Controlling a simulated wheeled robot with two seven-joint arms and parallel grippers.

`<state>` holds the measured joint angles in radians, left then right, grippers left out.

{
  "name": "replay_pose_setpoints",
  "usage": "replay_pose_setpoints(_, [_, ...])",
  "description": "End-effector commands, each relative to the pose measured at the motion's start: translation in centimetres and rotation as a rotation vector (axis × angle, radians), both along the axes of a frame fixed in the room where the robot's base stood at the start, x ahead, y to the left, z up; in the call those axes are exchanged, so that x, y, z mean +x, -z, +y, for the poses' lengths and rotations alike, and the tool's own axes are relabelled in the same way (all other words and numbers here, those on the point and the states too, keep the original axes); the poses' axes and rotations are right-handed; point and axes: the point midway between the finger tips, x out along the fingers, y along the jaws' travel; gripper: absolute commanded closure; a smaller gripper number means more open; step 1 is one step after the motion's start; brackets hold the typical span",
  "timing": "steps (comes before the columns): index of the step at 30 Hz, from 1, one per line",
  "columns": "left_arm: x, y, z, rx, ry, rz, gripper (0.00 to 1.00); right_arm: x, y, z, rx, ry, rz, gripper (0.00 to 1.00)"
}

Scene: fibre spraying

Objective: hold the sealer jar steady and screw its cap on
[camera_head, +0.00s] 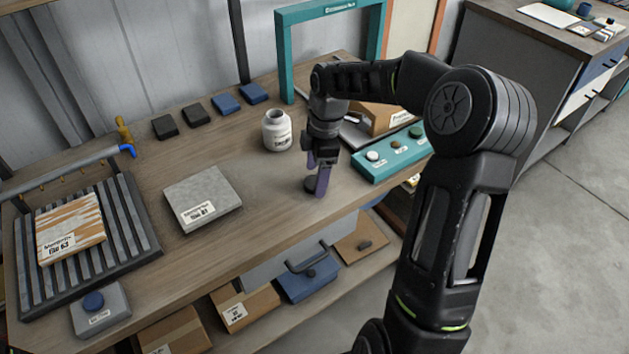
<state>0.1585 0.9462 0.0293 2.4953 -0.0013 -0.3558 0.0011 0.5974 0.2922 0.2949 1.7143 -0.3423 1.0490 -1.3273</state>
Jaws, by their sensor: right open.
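The white sealer jar (278,133) stands upright on the workbench, with its mouth uncovered and a label on its front. A small dark round piece, which looks like the cap (310,185), lies on the bench to the right of the jar and nearer the front edge. My right gripper (318,182) points down at the cap, with its purple fingers open around or just beside it. The fingers partly hide the cap, and I cannot tell whether they touch it. My left gripper is not in view.
A grey labelled slab (203,197) lies left of the jar. A ribbed rack (125,220) with a streaked panel is at far left. A teal button panel (385,160) and a cardboard box (385,117) are to the right. A teal frame (283,60) stands behind.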

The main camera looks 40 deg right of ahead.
Motion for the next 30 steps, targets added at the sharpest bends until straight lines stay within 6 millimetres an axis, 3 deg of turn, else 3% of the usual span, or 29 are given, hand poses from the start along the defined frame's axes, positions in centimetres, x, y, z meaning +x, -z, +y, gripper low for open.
replay_pose_setpoints(5, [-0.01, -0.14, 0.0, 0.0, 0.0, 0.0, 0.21, 0.06, 1.37, 0.17, 0.001, 0.001, 0.0, 0.28])
replay_pose_setpoints(22, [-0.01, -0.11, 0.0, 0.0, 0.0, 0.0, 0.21, 0.09, 1.36, 0.16, 0.0, 0.0, -0.001, 0.28])
replay_pose_setpoints(30, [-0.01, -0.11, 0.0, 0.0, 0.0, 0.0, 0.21, 0.09, 1.36, 0.16, 0.0, 0.0, -0.001, 0.49])
